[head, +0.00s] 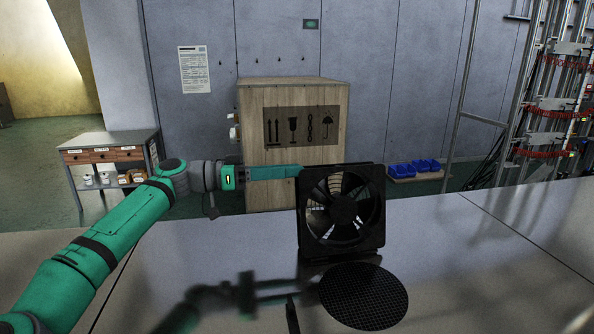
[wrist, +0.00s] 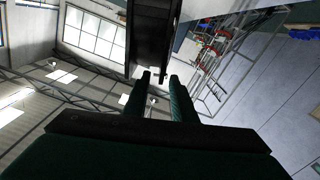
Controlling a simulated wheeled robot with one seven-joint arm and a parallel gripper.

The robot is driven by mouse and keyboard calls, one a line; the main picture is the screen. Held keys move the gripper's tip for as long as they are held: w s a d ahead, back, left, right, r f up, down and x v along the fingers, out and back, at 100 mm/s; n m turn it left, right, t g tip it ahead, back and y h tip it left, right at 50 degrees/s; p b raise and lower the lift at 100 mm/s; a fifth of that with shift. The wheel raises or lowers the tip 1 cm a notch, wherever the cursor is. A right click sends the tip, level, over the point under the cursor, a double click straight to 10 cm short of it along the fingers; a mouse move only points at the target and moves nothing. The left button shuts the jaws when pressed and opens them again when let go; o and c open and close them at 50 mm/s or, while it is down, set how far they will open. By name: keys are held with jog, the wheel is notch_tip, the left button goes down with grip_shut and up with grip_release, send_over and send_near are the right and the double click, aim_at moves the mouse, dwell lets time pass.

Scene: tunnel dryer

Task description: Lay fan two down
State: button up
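A square black fan (head: 342,210) with a round bladed opening stands upright on the grey table, facing me. No number shows on it, so I cannot tell whether it is fan two. My gripper (head: 301,171) reaches level from the left, its green fingertips at the fan's upper left edge. In the wrist view my gripper (wrist: 161,77) has its two fingers apart, with a gap between them. The dark fan frame (wrist: 152,35) lies just beyond and partly between the tips; whether they touch it is unclear.
A round black mesh disc (head: 363,296) lies flat on the table in front of the fan. The table (head: 480,255) is clear to the right. A wooden crate (head: 290,180) stands behind; blue bins (head: 414,168) are beyond.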

jog(key=shift+w+d, duration=0.2)
jog(key=shift+d, duration=0.35)
jog(key=shift+w+d, duration=0.15)
jog(key=shift+d, duration=0.35)
grip_shut()
dwell(0.7)
